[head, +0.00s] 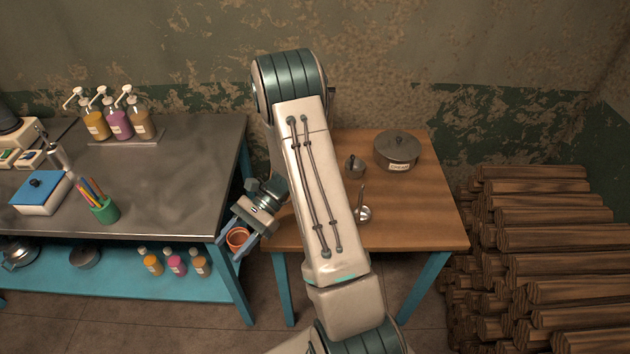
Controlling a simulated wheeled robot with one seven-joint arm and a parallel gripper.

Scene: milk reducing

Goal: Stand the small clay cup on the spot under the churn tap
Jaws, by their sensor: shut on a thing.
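The small orange clay cup (238,238) is between the fingers of my gripper (233,241). My gripper is shut on it and holds it at the front right corner of the metal table, in front of the gap between the two tables. The cup's opening faces up towards the camera. I cannot make out the churn, its tap or the spot under it. My arm hides the left part of the wooden table.
The wooden table (420,225) holds a labelled lidded pot (397,152), a small dark pot (354,167) and a ladle (363,213). The metal table (170,185) holds pump bottles (118,122), a pen cup (104,210) and a blue-lidded box (40,192). Firewood (540,240) fills the right.

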